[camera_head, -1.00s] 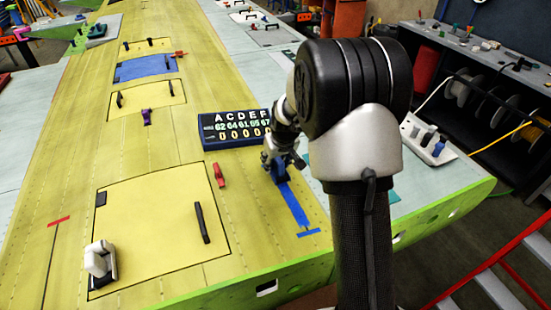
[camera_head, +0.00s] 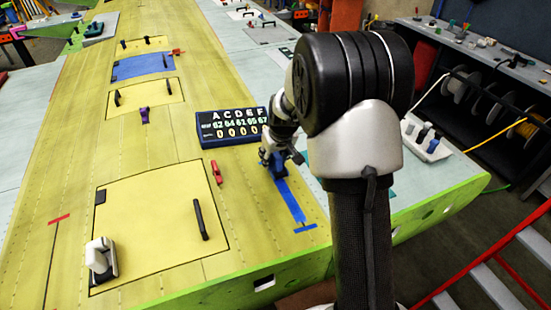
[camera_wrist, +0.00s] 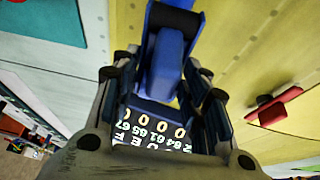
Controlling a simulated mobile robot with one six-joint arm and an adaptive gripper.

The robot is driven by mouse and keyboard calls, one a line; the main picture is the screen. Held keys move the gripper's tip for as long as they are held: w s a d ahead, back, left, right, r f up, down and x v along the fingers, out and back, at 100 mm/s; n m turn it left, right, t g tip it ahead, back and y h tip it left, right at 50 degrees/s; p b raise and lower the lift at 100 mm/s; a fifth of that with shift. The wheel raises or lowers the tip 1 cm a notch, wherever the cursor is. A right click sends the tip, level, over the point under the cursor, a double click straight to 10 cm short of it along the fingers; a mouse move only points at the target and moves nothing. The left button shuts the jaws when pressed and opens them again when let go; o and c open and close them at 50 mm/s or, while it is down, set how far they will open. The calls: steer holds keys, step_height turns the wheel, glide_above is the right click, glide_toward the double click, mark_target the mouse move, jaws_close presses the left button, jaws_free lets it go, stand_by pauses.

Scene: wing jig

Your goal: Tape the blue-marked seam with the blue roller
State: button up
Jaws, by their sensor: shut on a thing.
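My gripper (camera_head: 274,160) is shut on the blue roller (camera_wrist: 166,62). In the head view the roller is low over the yellow wing skin, at the far end of a blue strip (camera_head: 290,201). I cannot tell whether it touches the skin. The strip runs towards the wing's near edge and ends at a short blue cross mark (camera_head: 305,228). My arm hides the skin to the right, and my gripper covers the seam's far part. In the wrist view the roller sits between my fingers, and I see no strip there.
A number board (camera_head: 230,127) stands close behind my gripper. A red handle (camera_head: 216,172), a yellow panel with a black handle (camera_head: 201,220) and a white tool (camera_head: 100,260) are to the left. A white holder (camera_head: 427,139) is to the right. The green wing edge (camera_head: 225,288) is nearest.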

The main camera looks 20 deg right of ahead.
steer(key=shift+w+r+p, duration=0.25)
steer(key=shift+r+p, duration=0.2)
steer(key=shift+r, duration=0.4)
steer(key=shift+s+r+p, duration=0.1)
steer(key=shift+r+p, duration=1.15)
steer(key=shift+r, duration=0.85)
